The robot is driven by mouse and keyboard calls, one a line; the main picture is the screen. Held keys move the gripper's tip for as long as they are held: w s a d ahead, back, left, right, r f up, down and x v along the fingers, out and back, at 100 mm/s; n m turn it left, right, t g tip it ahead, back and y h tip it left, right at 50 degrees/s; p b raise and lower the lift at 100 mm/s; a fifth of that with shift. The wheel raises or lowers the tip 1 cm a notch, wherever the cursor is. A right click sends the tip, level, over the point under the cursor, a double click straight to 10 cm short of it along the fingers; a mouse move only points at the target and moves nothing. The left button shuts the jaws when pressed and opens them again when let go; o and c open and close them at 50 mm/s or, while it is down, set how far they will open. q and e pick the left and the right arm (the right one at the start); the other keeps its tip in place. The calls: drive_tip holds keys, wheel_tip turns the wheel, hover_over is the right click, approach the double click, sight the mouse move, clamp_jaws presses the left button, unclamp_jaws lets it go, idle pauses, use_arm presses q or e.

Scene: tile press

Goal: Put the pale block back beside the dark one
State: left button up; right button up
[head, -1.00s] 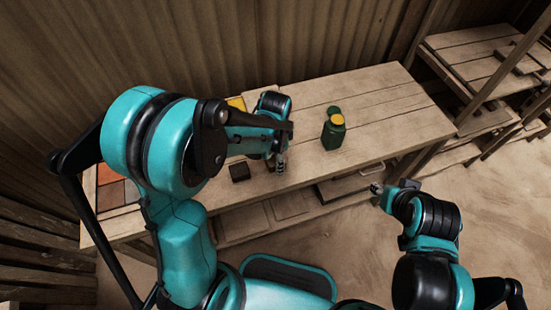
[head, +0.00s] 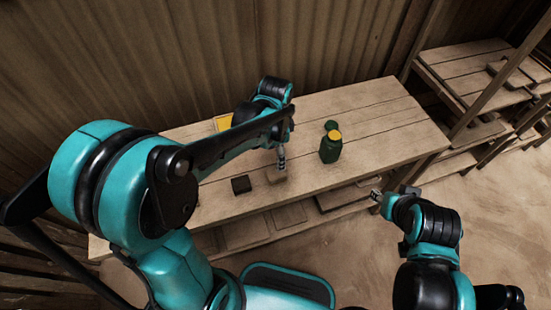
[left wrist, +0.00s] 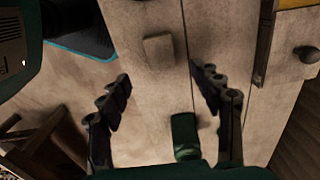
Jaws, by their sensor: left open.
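The pale block (head: 277,177) lies on the wooden table, a short way right of the dark block (head: 241,184), with a gap between them. Its colour nearly matches the boards. My left gripper (head: 281,160) is open and empty, with its fingers above and just behind the pale block. In the left wrist view the pale block (left wrist: 158,50) lies on the boards beyond the spread fingertips (left wrist: 163,78), clear of both. The dark block is not clearly seen in that view. My right gripper (head: 376,195) hangs off the table's front edge, too small to read.
A green bottle with a yellow cap (head: 331,148) stands right of my left gripper; its green body also shows in the left wrist view (left wrist: 185,135). A yellow item (head: 223,122) lies behind my left arm. The right part of the table (head: 390,130) is clear.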

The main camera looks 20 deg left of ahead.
use_arm(q)
drive_tip(key=s+a+r+n+t, duration=0.4)
drive_tip(key=s+r+n+t, duration=0.3)
drive_tip(key=s+n, duration=0.3)
drive_tip(key=shift+s+a+r+n, duration=0.15)
drive_tip(key=shift+a+r+n, duration=0.2)
drive_tip(key=shift+r+n, duration=0.3)
